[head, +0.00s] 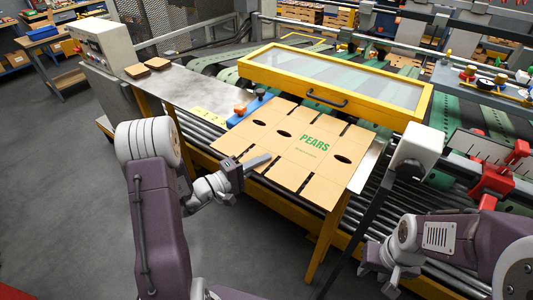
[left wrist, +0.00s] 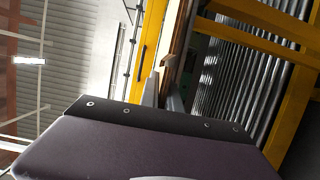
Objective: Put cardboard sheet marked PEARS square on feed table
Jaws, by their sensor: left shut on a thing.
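The tan cardboard sheet (head: 290,140) carries green PEARS lettering and dark oval cut-outs. It lies over the feed table (head: 374,160), whose metal surface shows past the sheet's right edge. The sheet looks slightly turned, and its front part reaches the table's front side; whether it lies fully flat I cannot tell. My left gripper (head: 259,161) is shut on the sheet's front edge. In the left wrist view the fingers (left wrist: 162,88) meet a thin edge of the sheet (left wrist: 179,45). My right gripper (head: 388,281) hangs low at right, away from the sheet; its fingers are unclear.
A blue block with an orange part (head: 247,108) stands at the sheet's back left. A yellow-framed clear guard (head: 335,82) with a handle is behind the sheet. A white box on a dark post (head: 418,147) stands at right. Rollers (head: 200,135) run below the table.

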